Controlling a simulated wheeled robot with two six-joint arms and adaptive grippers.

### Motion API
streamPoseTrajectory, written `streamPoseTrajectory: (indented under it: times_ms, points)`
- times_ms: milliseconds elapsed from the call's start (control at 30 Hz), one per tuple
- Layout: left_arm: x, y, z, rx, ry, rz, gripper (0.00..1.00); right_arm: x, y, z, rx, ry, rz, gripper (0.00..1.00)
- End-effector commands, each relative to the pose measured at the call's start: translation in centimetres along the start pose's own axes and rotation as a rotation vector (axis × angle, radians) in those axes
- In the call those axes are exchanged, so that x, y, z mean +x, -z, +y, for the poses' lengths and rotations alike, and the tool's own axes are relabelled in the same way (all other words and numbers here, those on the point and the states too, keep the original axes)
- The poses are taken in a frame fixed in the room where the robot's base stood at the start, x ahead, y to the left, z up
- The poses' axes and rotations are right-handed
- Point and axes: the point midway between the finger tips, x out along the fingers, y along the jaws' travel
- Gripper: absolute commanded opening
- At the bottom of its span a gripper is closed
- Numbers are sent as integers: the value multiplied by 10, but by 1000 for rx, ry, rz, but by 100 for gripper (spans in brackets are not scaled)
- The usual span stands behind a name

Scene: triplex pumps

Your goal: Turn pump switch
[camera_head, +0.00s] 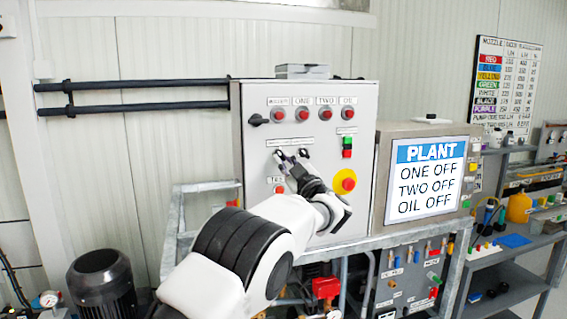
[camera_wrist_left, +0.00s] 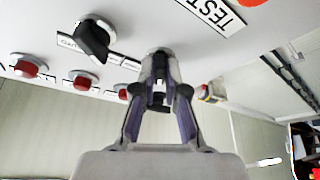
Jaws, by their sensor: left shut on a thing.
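The grey control panel (camera_head: 330,220) faces me in the head view. My left gripper (camera_head: 290,159) reaches its left-centre, below the row of red lamps. In the left wrist view my left gripper (camera_wrist_left: 159,85) is shut on a pump switch (camera_wrist_left: 158,52); its round silver base shows, and its knob is mostly hidden between the fingers. A second black pump switch (camera_wrist_left: 92,40) stands free to the left there, apart from the fingers. The plant screen (camera_head: 427,179) reads ONE OFF, TWO OFF, OIL OFF. My right gripper is out of view.
Several red lamps (camera_head: 302,114) line the panel top. A black rotary switch (camera_head: 258,120) is upper left. Green and red buttons (camera_head: 347,147) and a red-on-yellow emergency stop (camera_head: 345,181) are to the right. A motor (camera_head: 100,280) stands lower left; a shelf (camera_head: 505,252) is at right.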

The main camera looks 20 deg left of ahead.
Motion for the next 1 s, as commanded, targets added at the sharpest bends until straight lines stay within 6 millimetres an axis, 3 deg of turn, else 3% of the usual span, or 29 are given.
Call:
streamPoseTrajectory:
  times_ms: [400, 933, 1000]
  points:
    - [0, 1, 2, -190, 79, 0, 0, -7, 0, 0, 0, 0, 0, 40]
    - [0, 1, 2, -214, 89, 1, 0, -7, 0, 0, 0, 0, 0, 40]
    - [0, 1, 2, -214, 89, 1, 32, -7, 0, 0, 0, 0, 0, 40]
